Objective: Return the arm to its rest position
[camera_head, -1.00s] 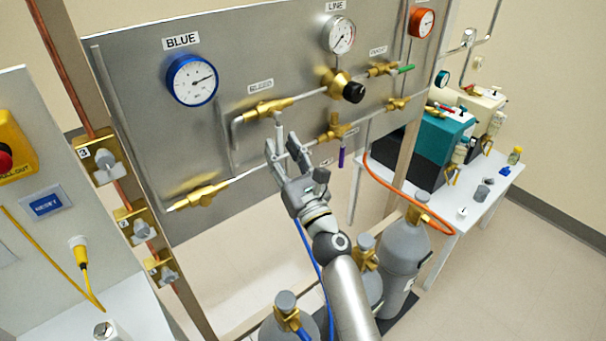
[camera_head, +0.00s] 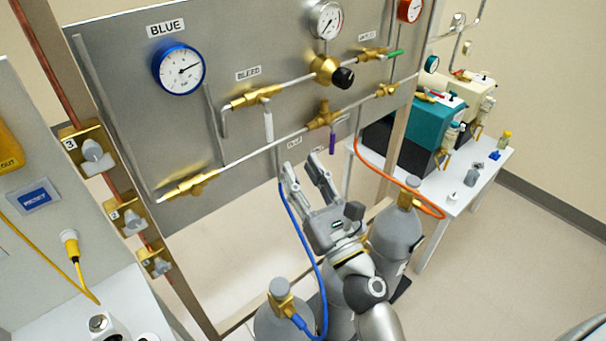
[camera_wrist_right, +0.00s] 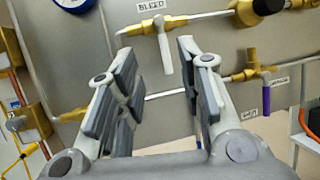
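My right gripper (camera_head: 308,182) is in front of the lower edge of the grey gas panel (camera_head: 225,60). Its two fingers are apart with nothing between them. In the right wrist view the open fingers (camera_wrist_right: 155,98) frame the panel. The bleed valve (camera_head: 257,97) with its white handle (camera_head: 268,125) hanging down is above the gripper; the handle also shows in the wrist view (camera_wrist_right: 165,52), beyond the fingers and apart from them. My left gripper is not in view.
Gas cylinders (camera_head: 396,238) stand close by my right arm, with a blue hose (camera_head: 306,235) and an orange hose (camera_head: 378,180). A panel post (camera_head: 402,145) stands behind. A white table (camera_head: 455,195) with teal equipment is at right. Open floor lies at the lower right.

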